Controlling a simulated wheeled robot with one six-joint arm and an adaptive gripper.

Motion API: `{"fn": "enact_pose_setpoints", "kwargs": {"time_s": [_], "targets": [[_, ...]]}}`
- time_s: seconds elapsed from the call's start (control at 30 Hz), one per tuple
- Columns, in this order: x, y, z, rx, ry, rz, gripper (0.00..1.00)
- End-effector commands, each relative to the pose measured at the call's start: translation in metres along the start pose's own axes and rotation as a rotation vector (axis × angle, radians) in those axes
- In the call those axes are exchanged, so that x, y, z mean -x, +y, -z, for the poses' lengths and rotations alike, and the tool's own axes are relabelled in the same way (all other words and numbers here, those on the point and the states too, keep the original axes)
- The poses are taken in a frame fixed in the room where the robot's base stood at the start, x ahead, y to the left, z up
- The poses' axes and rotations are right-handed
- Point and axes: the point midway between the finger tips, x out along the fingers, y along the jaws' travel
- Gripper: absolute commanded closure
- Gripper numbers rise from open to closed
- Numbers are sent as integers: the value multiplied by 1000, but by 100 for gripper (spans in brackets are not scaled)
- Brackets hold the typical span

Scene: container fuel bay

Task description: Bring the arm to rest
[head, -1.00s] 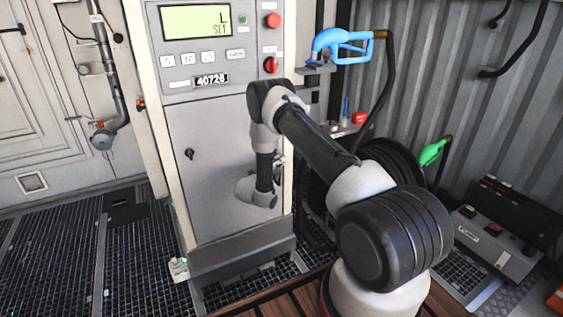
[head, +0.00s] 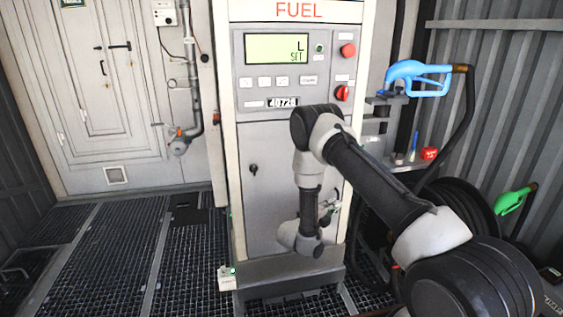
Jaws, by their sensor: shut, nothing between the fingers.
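My arm reaches in from the lower right, bent at the elbow, with its forearm hanging down in front of the fuel dispenser (head: 270,190). The wrist is low before the dispenser's lower door. My gripper (head: 331,211) shows only as a small part beside the wrist, at the dispenser's right edge. It is shut and holds nothing. Much of it is hidden or too small to make out.
A blue nozzle (head: 415,75) sits in its holder right of the dispenser. A green nozzle (head: 513,200) and a coiled black hose (head: 455,205) are at the right, behind my arm. The grated floor (head: 110,255) at the left is mostly open.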

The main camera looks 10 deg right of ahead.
Motion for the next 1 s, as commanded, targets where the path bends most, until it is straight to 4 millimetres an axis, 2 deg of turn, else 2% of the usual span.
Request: {"fn": "enact_pose_setpoints", "kwargs": {"time_s": [0.1, 0.17, 0.3, 0.37, 0.5, 0.67, 0.77, 1.0], "targets": [[0, 4, 1, -88, 5, -15, 100], [-3, 9, 11, -170, 48, -32, 100], [-2, 27, 70, -365, 258, -59, 100], [0, 24, 97, -460, 365, -46, 100], [7, -11, 147, -735, 622, 32, 100], [25, -62, 191, -1053, 889, 162, 100], [43, -97, 215, -1271, 1065, 263, 100], [104, -174, 260, -1789, 1512, 533, 100]]}}
